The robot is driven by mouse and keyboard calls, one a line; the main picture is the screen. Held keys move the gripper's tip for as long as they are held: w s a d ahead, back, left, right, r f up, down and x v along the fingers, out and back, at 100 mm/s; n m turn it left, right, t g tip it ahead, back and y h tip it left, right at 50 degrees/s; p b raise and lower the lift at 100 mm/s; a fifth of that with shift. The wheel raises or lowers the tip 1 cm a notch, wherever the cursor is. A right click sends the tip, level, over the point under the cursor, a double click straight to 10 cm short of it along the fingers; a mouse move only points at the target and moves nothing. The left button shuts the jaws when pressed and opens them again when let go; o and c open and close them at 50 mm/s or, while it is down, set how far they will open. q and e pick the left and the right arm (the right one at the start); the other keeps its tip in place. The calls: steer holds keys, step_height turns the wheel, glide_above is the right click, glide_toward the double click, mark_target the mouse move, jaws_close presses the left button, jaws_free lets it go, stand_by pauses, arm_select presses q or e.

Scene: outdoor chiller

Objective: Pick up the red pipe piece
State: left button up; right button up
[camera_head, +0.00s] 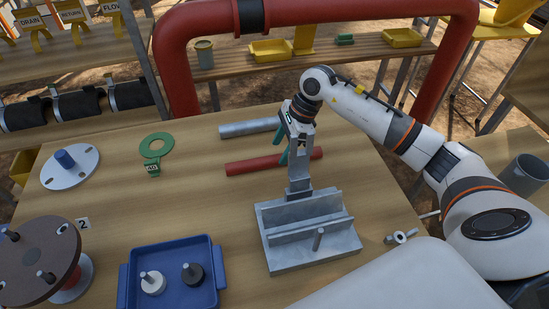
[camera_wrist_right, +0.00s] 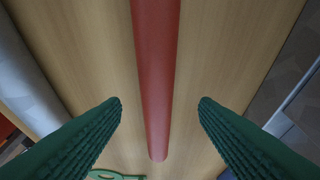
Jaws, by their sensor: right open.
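The red pipe piece (camera_head: 253,166) lies on the wooden table, behind the grey metal block. In the right wrist view the red pipe (camera_wrist_right: 156,75) runs down the middle, between my two green fingers and apart from both. My right gripper (camera_head: 283,158) is over the pipe, pointing down, and its open fingers (camera_wrist_right: 160,105) hold nothing. Part of the pipe is hidden behind the gripper and the metal upright in the head view. My left gripper is not in view.
A grey pipe (camera_head: 248,128) lies behind the red one. A grey metal fixture (camera_head: 305,235) stands in front. A green ring tag (camera_head: 156,147), a white flange (camera_head: 70,167) and a blue tray (camera_head: 172,283) are to the left.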

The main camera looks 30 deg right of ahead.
mark_target(276, 156)
steer(key=p+x, duration=0.1)
steer(key=x, duration=0.3)
steer(key=shift+w+f, duration=0.1)
steer(key=shift+w, duration=0.05)
jaws_close()
